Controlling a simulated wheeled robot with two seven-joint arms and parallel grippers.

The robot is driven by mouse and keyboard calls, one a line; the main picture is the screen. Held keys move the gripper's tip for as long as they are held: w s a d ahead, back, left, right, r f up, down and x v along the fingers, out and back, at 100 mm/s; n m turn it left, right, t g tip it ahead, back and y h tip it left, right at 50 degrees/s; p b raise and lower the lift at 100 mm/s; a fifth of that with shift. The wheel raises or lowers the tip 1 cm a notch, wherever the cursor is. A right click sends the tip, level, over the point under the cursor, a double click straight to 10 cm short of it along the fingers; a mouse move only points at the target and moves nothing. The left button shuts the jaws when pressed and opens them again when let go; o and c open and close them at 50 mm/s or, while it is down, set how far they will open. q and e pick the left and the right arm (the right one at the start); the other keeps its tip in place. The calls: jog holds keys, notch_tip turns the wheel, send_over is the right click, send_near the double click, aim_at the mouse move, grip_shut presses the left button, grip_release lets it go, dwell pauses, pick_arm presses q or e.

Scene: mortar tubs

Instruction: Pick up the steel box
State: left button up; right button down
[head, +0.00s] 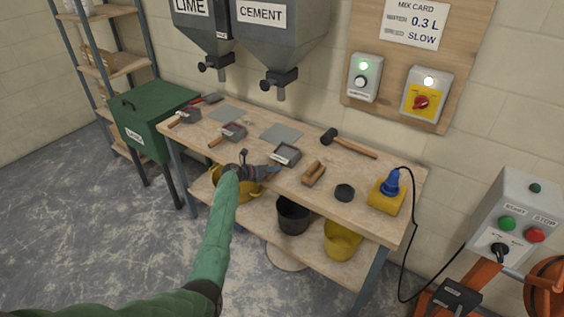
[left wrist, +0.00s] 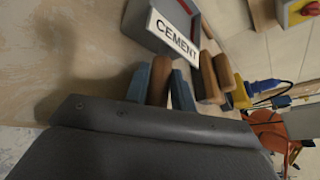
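The steel box (head: 286,155) is a small grey open-topped box on the workbench, near the middle. In the left wrist view the box (left wrist: 150,18) carries a CEMENT label and shows a red strip inside. Its wooden handle (left wrist: 158,82) points toward my left gripper (head: 272,170). In the left wrist view the blue fingers of my left gripper (left wrist: 160,88) lie close against both sides of the handle, shut on it. The box appears to be at bench height; any small gap under it cannot be told. My right gripper is not in view.
Two similar boxes with wooden handles (head: 232,131) (head: 187,117) stand to the left on the bench (head: 225,157). A wooden float (head: 314,173), a black disc (head: 344,193), a mallet (head: 347,144) and a yellow-and-blue tool (head: 386,193) lie to the right. CEMENT hopper (head: 277,40) hangs above.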

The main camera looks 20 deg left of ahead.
pick_arm(q)
grip_shut()
jog(key=shift+r, duration=0.1)
